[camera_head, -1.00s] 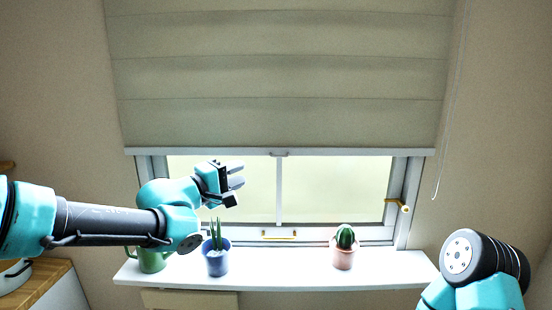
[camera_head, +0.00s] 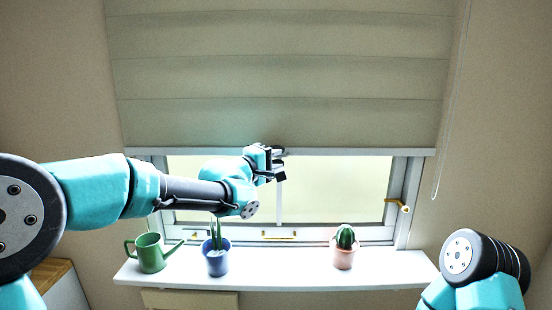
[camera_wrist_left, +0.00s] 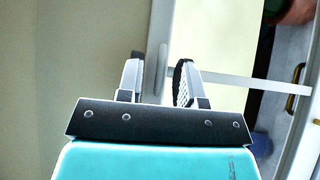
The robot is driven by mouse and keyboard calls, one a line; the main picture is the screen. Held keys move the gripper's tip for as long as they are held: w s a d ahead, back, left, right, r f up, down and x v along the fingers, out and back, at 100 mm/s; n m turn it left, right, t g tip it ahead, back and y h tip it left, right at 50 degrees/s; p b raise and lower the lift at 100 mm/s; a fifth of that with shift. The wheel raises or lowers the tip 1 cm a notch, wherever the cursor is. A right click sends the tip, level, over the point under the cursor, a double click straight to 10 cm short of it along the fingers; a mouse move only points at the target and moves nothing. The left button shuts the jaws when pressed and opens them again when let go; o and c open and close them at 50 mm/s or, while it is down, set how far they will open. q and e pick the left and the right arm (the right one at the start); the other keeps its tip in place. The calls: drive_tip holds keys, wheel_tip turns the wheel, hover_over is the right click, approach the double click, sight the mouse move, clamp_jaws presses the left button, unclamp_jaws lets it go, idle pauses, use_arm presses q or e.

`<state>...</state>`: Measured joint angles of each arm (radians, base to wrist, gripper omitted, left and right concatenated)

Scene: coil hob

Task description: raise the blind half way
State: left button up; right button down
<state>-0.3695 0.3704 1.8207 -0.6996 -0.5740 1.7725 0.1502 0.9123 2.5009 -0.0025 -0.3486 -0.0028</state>
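The beige blind (camera_head: 280,75) hangs over the upper part of the window, its white bottom rail (camera_head: 350,152) just above the open lower strip of glass. My left gripper (camera_head: 277,164) is at the middle of this rail, where the small pull tab was visible earlier; the gripper now hides it. In the left wrist view the two fingers (camera_wrist_left: 158,82) are apart, with the rail (camera_wrist_left: 160,35) and a pale tab-like piece (camera_wrist_left: 160,75) lying between them. Contact cannot be told. My right gripper is out of view; only part of that arm shows at lower right.
On the white sill (camera_head: 300,268) stand a green watering can (camera_head: 151,254), a blue pot with a spiky plant (camera_head: 217,262) and a pink pot with a cactus (camera_head: 343,250). A cord (camera_head: 449,120) hangs right of the blind. A brass window handle (camera_head: 399,205) sticks out at right.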

use_arm(q)
clamp_jaws()
drive_tip(key=shift+r, duration=0.15)
idle(0.4)
